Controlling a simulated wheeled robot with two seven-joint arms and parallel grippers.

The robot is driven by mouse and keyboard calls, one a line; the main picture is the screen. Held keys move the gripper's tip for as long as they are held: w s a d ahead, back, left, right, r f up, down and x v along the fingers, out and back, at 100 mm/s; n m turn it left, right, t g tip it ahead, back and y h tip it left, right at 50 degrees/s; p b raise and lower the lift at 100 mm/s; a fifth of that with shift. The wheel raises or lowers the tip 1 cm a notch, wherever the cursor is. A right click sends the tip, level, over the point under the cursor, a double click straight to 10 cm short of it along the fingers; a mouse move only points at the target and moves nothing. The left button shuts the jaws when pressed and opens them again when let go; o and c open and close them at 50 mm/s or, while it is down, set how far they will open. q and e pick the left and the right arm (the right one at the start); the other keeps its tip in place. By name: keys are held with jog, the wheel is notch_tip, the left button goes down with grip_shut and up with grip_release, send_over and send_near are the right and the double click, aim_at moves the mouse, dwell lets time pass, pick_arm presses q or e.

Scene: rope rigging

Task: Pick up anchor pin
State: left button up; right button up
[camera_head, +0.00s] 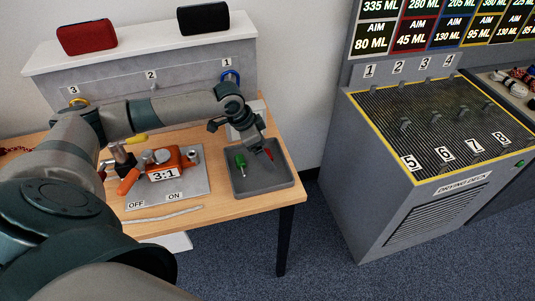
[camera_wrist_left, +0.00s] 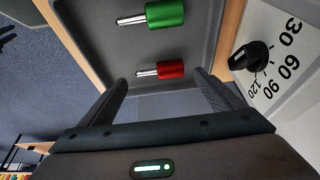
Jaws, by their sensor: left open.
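Two anchor pins lie in a grey tray (camera_head: 262,187) at the right end of the wooden table. The green-handled pin (camera_head: 240,160) is on the left, and the red-handled pin (camera_head: 268,155) lies partly hidden by my gripper. In the left wrist view, the green pin (camera_wrist_left: 165,14) is near the top edge and the red pin (camera_wrist_left: 171,69) is just beyond my fingertips; each has a metal shaft pointing left. My left gripper (camera_head: 268,153) is open and empty above the tray. Its fingers (camera_wrist_left: 165,88) straddle the line of the red pin. My right gripper is not in view.
A grey board with an orange 3:1 device (camera_head: 172,160) and a piece of white rope (camera_head: 160,215) are left of the tray. A dial (camera_wrist_left: 250,56) is beside the tray. A drying deck (camera_head: 435,125) stands right, across a floor gap.

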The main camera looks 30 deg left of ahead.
pick_arm(q)
jog(key=shift+x, duration=0.9)
jog(key=c, duration=1.1)
jog(key=shift+r, duration=0.2)
